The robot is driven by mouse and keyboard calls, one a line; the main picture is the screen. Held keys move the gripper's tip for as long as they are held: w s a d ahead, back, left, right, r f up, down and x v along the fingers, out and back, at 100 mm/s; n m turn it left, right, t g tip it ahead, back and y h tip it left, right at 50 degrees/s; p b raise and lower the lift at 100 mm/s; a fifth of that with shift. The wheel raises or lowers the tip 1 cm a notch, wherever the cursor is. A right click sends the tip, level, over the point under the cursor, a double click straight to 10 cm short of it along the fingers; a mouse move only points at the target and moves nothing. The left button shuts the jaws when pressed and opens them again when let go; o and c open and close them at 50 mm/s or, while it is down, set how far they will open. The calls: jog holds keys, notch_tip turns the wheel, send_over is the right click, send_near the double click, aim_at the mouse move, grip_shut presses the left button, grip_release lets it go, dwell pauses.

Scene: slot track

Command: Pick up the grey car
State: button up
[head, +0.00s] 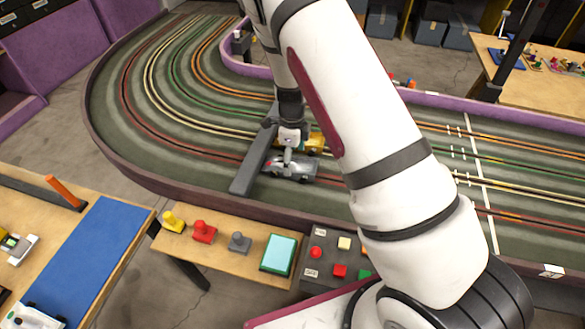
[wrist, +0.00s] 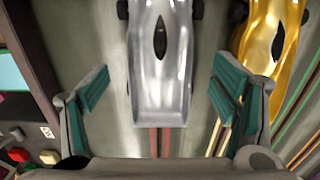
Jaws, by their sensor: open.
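The grey car (head: 294,168) is a silver-grey racer on the slot track, near a dark grey bar lying across the lanes. In the wrist view the grey car (wrist: 160,62) fills the middle, with its near end between and slightly ahead of my fingers. My gripper (wrist: 166,90) is open, one teal-padded finger on each side, with gaps between the pads and the car. In the head view my gripper (head: 288,150) is right at the car, and its fingers are hard to make out. The car's far end is cut off in the wrist view.
A yellow-gold car (wrist: 268,35) sits in the adjoining lane, close to my right finger; it also shows in the head view (head: 315,142). The dark grey bar (head: 257,160) crosses the lanes at left. A control panel (head: 335,262) stands in front of the track's purple edge.

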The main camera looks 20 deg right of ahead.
jog(key=shift+f, duration=1.35)
jog(key=c, duration=1.4)
jog(key=shift+o, duration=0.2)
jog(key=shift+r, duration=0.15)
